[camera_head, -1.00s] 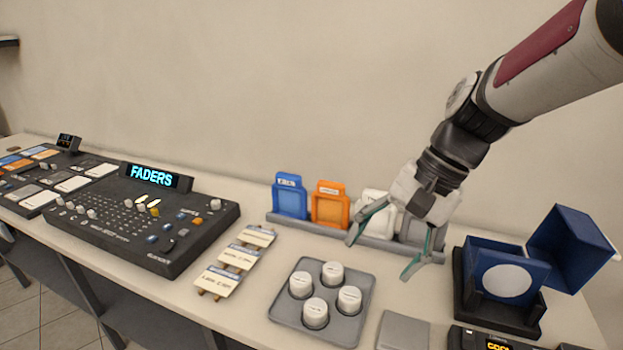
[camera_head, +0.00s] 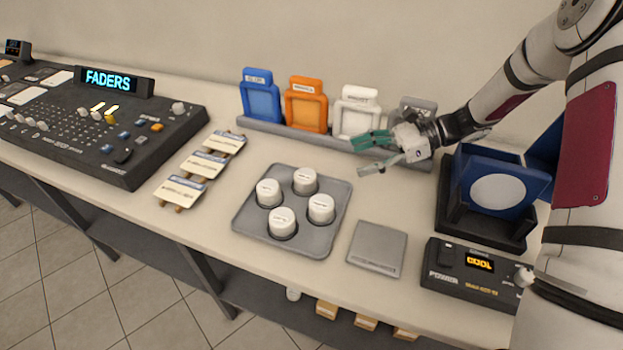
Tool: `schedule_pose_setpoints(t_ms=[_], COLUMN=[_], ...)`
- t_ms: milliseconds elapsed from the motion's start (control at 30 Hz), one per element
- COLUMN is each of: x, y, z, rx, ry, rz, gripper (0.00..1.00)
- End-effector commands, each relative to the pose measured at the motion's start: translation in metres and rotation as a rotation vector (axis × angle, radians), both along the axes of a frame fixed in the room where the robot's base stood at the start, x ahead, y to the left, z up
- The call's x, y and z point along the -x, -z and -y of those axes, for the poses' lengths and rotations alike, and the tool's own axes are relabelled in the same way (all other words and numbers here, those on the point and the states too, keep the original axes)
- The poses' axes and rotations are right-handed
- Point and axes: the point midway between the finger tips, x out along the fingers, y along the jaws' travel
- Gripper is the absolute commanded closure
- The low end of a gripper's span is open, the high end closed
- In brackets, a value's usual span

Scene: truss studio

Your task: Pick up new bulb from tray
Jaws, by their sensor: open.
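A grey tray (camera_head: 242,243) lies on the table in the middle of the view. Several white round capped items, which look like the bulbs, stand in it: one at the back (camera_head: 305,180), one at the left (camera_head: 268,192), one at the right (camera_head: 321,208) and one at the front (camera_head: 282,222). Labels on their tops are too small to read. My gripper (camera_head: 366,154) is open and empty, its fingers pointing left. It is above and to the right of the tray, in front of the rack of coloured frames, touching none of the bulbs.
A rack holds blue (camera_head: 261,97), orange (camera_head: 306,104), white (camera_head: 357,112) and grey frames. A blue box (camera_head: 500,188) stands behind. Label cards (camera_head: 203,165) and a FADERS console (camera_head: 110,130) are left.

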Motion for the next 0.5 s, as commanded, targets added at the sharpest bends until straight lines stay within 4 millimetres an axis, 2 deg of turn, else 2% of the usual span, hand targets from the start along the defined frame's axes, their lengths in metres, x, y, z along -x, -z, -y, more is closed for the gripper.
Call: schedule_pose_setpoints(t_ms=[300,500], x=[0.004,0.005], y=[0.022,0.03], z=[-0.053,-0.073], rx=[0.001,0.001], ry=[-0.005,-0.004], rz=[-0.002,-0.001], gripper=[0.31,0.31])
